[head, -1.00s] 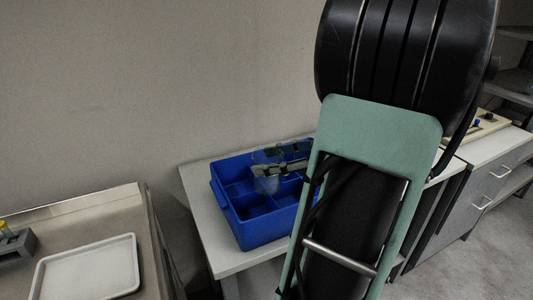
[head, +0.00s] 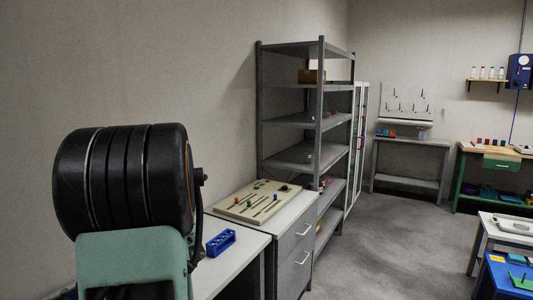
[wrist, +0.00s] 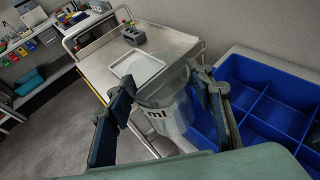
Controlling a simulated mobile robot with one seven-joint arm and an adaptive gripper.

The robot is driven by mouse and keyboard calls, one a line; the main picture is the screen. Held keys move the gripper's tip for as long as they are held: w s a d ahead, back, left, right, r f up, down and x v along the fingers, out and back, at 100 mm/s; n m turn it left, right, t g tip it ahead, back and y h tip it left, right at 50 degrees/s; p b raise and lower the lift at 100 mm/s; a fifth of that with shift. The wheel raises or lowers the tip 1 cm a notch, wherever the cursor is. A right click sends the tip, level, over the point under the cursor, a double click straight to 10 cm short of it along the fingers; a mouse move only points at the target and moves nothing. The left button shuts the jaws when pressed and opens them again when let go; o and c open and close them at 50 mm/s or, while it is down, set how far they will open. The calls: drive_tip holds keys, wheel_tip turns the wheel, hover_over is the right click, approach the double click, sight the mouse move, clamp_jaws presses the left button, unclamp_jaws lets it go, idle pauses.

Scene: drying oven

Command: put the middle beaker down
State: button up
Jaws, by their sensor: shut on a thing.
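In the wrist view, a clear glass beaker (wrist: 174,112) with dark "ml" lettering is between the fingers of my gripper (wrist: 162,88). The gripper is shut on it, with one finger on each side. A blue divided crate (wrist: 262,75) is at the right of the wrist view, and the beaker shows beside its near-left wall. The beaker's base and its height over the surface below cannot be told. The head view shows part of my arm at the left, but neither my gripper, the beaker nor the crate.
In the wrist view, a steel trolley (wrist: 180,47) carries a white tray (wrist: 136,66) and a grey block (wrist: 133,34). In the head view, a blue holder (head: 220,242), a panel with knobs (head: 262,201) and a grey shelf rack (head: 305,155) stand right of my arm. Open floor (head: 400,245) lies beyond.

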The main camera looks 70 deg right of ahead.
drive_tip(key=w+a+f+n+g+y+p, duration=0.1)
drive_tip(key=w+a+f+p, duration=0.1)
drive_tip(key=a+f, duration=0.6)
drive_tip(key=w+a+f+n+g+y+p, duration=0.1)
drive_tip(key=w+a+f+n+p, duration=0.1)
drive_tip(key=a+f, duration=0.5)
drive_tip(key=w+a+p, duration=0.1)
drive_tip(key=a+p, duration=0.1)
drive_tip(key=a, duration=0.1)
drive_tip(key=shift+w+f+g+y, duration=0.2)
drive_tip(key=shift+f+g+y, duration=0.1)
drive_tip(key=shift+f+g, duration=0.1)
